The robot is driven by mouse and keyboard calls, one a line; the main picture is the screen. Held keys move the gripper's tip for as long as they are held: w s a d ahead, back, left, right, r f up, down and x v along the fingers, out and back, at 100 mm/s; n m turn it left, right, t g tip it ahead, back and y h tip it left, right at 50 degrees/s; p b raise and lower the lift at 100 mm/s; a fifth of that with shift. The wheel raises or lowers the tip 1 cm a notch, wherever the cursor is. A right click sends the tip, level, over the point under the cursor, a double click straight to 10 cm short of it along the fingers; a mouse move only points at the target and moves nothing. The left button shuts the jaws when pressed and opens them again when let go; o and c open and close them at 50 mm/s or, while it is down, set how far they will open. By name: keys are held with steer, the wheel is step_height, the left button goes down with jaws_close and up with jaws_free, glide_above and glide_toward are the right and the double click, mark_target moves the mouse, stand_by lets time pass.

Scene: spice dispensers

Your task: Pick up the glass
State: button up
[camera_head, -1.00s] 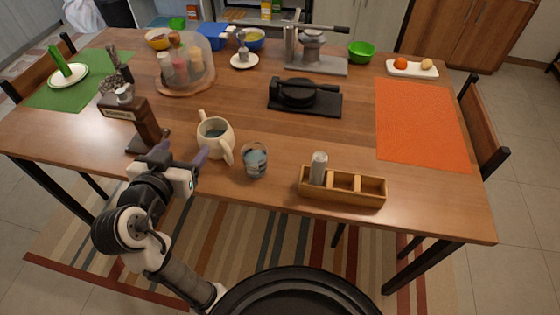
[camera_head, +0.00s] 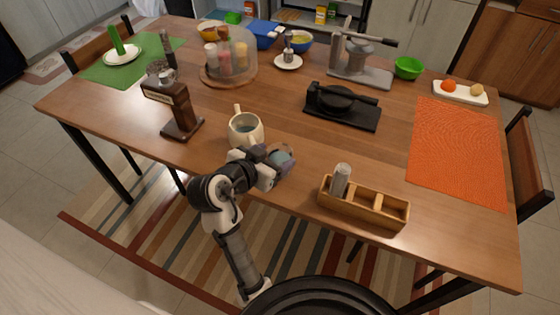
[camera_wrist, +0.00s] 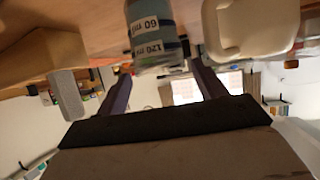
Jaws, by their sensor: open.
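The glass (camera_head: 281,155) is a small clear tumbler with bluish contents, standing near the table's front edge and partly hidden behind my gripper (camera_head: 276,163). The wrist view shows the glass (camera_wrist: 153,32) with "60 ml" and "120 ml" marks, at the top of an upside-down picture. My gripper (camera_wrist: 162,66) is open, with one finger tip on each side of the glass's near end. Whether either finger touches it I cannot tell.
A cream mug (camera_head: 246,130) stands close on the left of the glass. A wooden divided box (camera_head: 365,204) holding a shaker (camera_head: 340,181) is to the right. A wooden grinder (camera_head: 180,108) stands further left. Bare table lies behind the glass.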

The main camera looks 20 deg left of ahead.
mark_target(285, 149)
steer(key=x, duration=0.5)
steer(key=shift+w+f+p, duration=0.1)
steer(key=shift+w+p, duration=0.05)
steer(key=shift+p, duration=0.25)
steer(key=shift+c, duration=0.4)
steer(key=c, duration=0.7)
steer(key=shift+c, duration=0.8)
steer(key=shift+r, duration=0.25)
